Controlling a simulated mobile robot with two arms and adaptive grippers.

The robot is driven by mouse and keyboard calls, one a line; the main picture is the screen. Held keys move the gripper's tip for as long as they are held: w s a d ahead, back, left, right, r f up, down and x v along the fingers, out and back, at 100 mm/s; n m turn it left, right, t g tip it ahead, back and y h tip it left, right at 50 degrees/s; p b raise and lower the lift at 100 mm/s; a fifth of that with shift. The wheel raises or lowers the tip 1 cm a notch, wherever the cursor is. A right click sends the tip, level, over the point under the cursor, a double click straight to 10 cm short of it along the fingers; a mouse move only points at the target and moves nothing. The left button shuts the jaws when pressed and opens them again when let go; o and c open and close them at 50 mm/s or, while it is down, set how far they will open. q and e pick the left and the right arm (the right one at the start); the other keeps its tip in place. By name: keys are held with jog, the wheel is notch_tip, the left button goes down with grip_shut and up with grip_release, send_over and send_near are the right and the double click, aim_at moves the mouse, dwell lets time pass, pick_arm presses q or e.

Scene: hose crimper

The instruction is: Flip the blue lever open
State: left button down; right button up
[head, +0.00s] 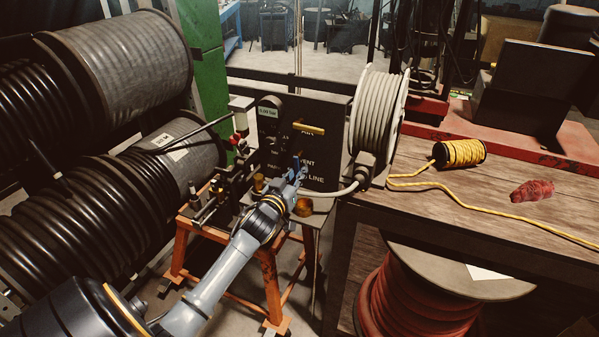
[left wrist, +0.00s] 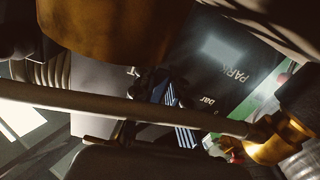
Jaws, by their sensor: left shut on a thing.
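The blue lever (head: 298,163) shows as a small blue piece in front of the dark lettered panel in the head view. A blue striped piece, which appears to be the lever (left wrist: 176,112), is at the middle of the left wrist view, partly covered by dark parts. My left arm reaches up from the lower left, and my left gripper (head: 296,174) is at the lever, shut on it. The fingertips are small and dark, so the exact grip is hard to see. My right gripper is not in view.
The dark panel (head: 328,155) has a yellow handle (head: 308,128). A grey hose reel (head: 378,115) stands close on its right, its hose (left wrist: 120,107) crossing the left wrist view. Large black hose drums (head: 95,215) fill the left. A wooden table (head: 500,220) holds a yellow rope spool (head: 459,153).

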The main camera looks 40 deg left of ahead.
pick_arm(q)
jog(key=shift+s+a+m, duration=0.1)
jog(key=shift+a+m, duration=0.15)
jog(key=shift+m, duration=0.45)
jog(key=c, duration=1.3)
grip_release()
jog(key=shift+s, duration=0.1)
jog(key=v, duration=1.1)
jog(key=shift+s+f, duration=0.1)
jog(key=shift+s, duration=0.3)
jog(key=shift+d, duration=0.1)
